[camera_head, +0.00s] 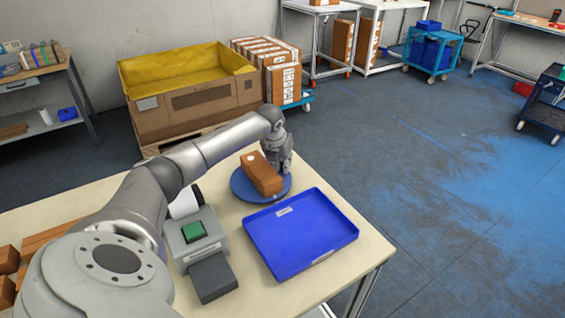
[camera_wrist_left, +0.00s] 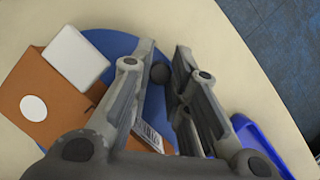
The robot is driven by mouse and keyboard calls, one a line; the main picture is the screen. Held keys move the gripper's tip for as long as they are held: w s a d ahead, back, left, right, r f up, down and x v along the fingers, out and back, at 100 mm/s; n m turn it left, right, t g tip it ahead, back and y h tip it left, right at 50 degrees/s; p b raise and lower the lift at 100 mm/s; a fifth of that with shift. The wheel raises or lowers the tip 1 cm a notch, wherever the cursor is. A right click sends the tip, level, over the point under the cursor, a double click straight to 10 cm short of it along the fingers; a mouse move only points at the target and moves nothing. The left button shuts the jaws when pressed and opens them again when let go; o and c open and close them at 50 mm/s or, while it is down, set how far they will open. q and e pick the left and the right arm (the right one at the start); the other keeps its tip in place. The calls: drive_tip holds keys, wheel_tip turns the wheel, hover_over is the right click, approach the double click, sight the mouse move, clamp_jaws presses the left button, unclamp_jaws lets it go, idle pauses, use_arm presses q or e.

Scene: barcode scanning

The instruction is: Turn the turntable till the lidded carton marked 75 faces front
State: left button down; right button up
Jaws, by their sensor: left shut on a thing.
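The blue round turntable (camera_head: 240,190) lies on the table and bears a brown carton (camera_head: 262,177) with a white round spot on top. The turntable (camera_wrist_left: 112,41) and carton (camera_wrist_left: 30,92) also show in the left wrist view. There a white square patch and a striped label show by the carton; no number is readable. My left gripper (camera_head: 281,166) reaches down at the turntable's far right, beside the carton. In the wrist view its fingers (camera_wrist_left: 166,58) are shut on a small dark round knob (camera_wrist_left: 159,73) on the turntable. My right gripper is out of view.
A blue tray (camera_head: 348,232) lies just right of the turntable, close to it. A grey device with a green top (camera_head: 194,232) stands to its left, with a dark block (camera_head: 213,278) in front. Brown boxes (camera_head: 8,260) are at the left edge.

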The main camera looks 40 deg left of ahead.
sight(270, 182)
use_arm(q)
drive_tip(key=shift+d, duration=0.1)
drive_tip(key=shift+s+d+m+h+b, duration=0.35)
drive_tip(key=shift+d+m+b, duration=0.25)
drive_tip(key=shift+m, duration=0.5)
drive_tip(key=shift+s+d+m+h+b, duration=0.25)
drive_tip(key=shift+d+m+h+b, duration=0.1)
drive_tip(key=shift+m, duration=0.4)
drive_tip(key=shift+s+d+m+h+b, duration=0.25)
drive_tip(key=shift+d+m+h+b, duration=0.1)
drive_tip(key=shift+m, duration=0.4)
drive_tip(key=shift+s+d+m+h+b, duration=0.45)
drive_tip(key=shift+s+m, duration=0.1)
drive_tip(key=shift+m, duration=0.4)
drive_tip(key=shift+s+d+m+h+b, duration=0.35)
drive_tip(key=shift+s+m+b, duration=0.15)
drive_tip(key=shift+m, duration=0.45)
drive_tip(key=shift+s+d+m+g+h+b, duration=0.2)
drive_tip(key=shift+s+m+g+h+b, duration=0.25)
drive_tip(key=shift+s+m, duration=0.55)
drive_tip(key=shift+s+d+m+g+h+b, duration=0.2)
drive_tip(key=shift+s+m+b, duration=0.3)
drive_tip(key=shift+m, duration=0.9)
drive_tip(key=shift+s+a+r+m+g+h+b, duration=0.1)
drive_tip(key=shift+s+m+g+h+b, duration=0.2)
drive_tip(key=shift+s+m, duration=0.5)
drive_tip(key=shift+s+a+m+g+h+b, duration=0.1)
drive_tip(key=shift+s+m+g+b, duration=0.25)
drive_tip(key=shift+m, duration=0.75)
drive_tip(key=shift+s, duration=0.3)
